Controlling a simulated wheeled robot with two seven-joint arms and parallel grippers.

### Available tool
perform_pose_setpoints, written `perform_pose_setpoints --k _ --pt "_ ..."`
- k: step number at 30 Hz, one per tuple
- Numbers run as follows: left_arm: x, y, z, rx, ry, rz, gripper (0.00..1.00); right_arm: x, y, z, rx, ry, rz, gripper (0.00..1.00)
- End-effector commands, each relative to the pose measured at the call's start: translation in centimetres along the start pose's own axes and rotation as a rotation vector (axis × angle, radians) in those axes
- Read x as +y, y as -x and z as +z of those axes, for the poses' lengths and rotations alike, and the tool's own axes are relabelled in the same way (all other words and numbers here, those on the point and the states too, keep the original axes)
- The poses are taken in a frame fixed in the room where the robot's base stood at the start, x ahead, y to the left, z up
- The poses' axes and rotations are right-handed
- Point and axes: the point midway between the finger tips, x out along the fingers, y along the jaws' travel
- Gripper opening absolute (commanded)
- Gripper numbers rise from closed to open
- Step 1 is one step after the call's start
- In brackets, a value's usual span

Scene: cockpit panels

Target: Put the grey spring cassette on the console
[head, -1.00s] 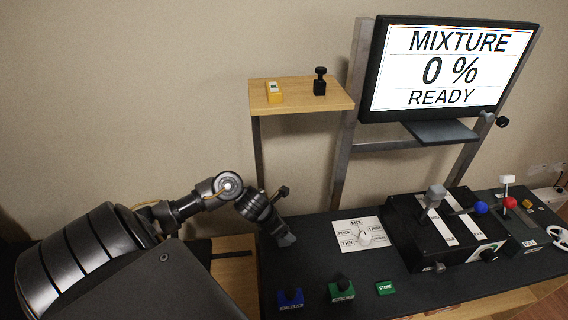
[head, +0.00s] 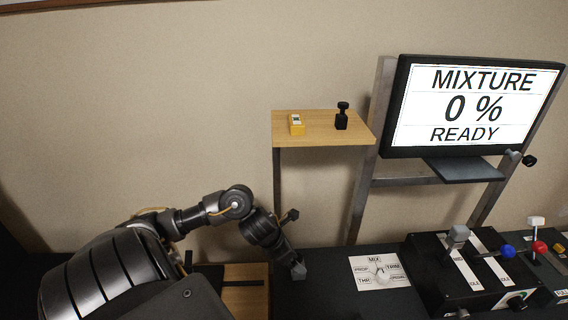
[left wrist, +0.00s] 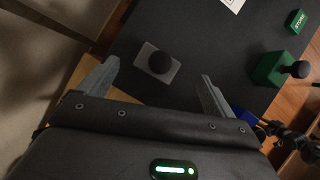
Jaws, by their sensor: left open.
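A grey block with a round black knob (left wrist: 160,63), which looks like the grey spring cassette, shows in the left wrist view on a dark surface near a wooden edge. I cannot make it out in the head view. My left gripper (head: 297,269) points down at the left end of the black console (head: 335,297). It is open, and in the left wrist view its two fingers stand on either side of the grey block, with gaps to both. Whether the fingers are down at its height, I cannot tell. My right gripper is not in view.
A monitor (head: 470,107) reads "MIXTURE 0 % READY". A white dial plate (head: 380,272) and a lever box (head: 440,275) stand right. A green knobbed block (left wrist: 280,69) shows in the wrist view.

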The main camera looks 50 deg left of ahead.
Motion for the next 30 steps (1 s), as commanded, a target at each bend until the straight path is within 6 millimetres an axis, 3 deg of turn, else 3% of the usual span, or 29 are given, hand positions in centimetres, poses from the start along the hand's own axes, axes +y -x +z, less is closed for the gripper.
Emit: perform_pose_setpoints --k 6,12,30 --pt "0.1 4.3 0.0 0.001 -0.006 0.003 0.9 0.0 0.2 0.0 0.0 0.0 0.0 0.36" --pt "0.0 6.4 0.0 0.001 -0.001 0.0 0.9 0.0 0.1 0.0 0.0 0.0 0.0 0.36" --pt "0.0 6.7 0.0 0.001 0.001 -0.001 0.9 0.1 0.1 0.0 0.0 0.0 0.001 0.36"
